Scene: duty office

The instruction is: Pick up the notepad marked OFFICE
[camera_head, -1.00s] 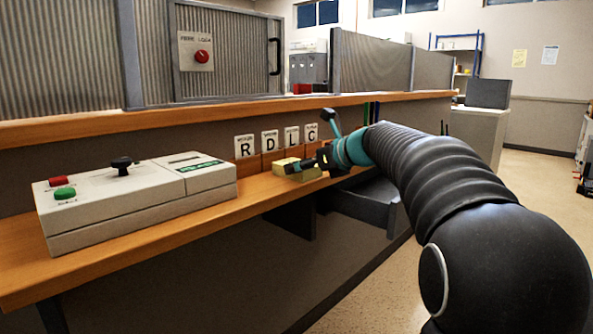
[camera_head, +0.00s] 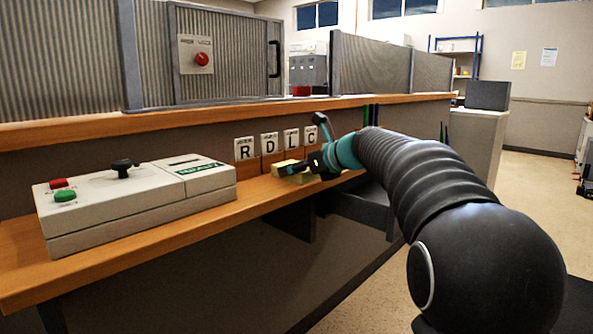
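Small yellow blocks (camera_head: 281,166) that look like notepads sit on the wooden shelf below the letter cards. No OFFICE marking can be read on them at this size. My gripper (camera_head: 298,168) is right at these blocks, reaching in from the right, and its dark fingers partly cover them. Whether the fingers touch or hold a block cannot be made out.
A beige control box (camera_head: 130,205) with red and green buttons and a black knob stands on the shelf (camera_head: 245,205) at left. Letter cards R, D, L, C (camera_head: 268,145) stand behind the blocks. A partition (camera_head: 60,60) rises behind; open floor (camera_head: 545,190) lies at right.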

